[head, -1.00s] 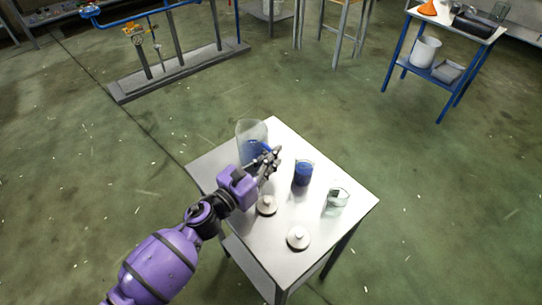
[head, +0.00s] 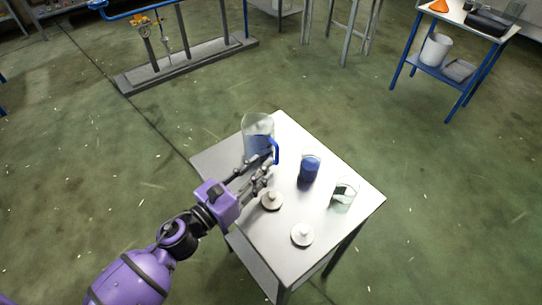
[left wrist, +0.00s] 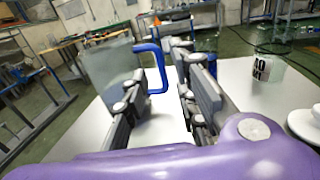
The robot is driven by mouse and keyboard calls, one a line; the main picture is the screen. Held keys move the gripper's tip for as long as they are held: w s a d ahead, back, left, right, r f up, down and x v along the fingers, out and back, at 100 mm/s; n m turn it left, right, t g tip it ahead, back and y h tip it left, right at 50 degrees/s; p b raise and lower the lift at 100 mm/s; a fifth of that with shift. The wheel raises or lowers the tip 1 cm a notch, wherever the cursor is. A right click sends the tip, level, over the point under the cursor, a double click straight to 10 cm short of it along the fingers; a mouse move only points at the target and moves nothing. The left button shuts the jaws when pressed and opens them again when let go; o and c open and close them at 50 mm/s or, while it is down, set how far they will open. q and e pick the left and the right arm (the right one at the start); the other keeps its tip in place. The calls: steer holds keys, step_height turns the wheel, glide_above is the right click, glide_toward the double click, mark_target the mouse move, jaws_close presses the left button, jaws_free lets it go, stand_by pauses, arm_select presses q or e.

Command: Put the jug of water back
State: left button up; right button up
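The jug of water (head: 257,136), clear with a blue handle (head: 275,150), stands upright on the far left part of the small white table (head: 300,135). In the left wrist view the jug (left wrist: 112,65) is ahead and to the left, with its blue handle (left wrist: 157,68) ahead of the fingers. My left gripper (head: 258,174) is open, on the near side of the jug. My right gripper is not in view.
A beaker of blue liquid (head: 309,168), a clear glass beaker (head: 343,195) and two white lidded pieces (head: 302,235) (head: 271,200) stand on the same table. A blue-framed table (head: 452,60) is at the back right. Open floor surrounds the table.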

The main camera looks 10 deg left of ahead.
arm_select(q)
steer(key=shift+b+v, duration=0.35)
steer(key=shift+v, duration=1.75)
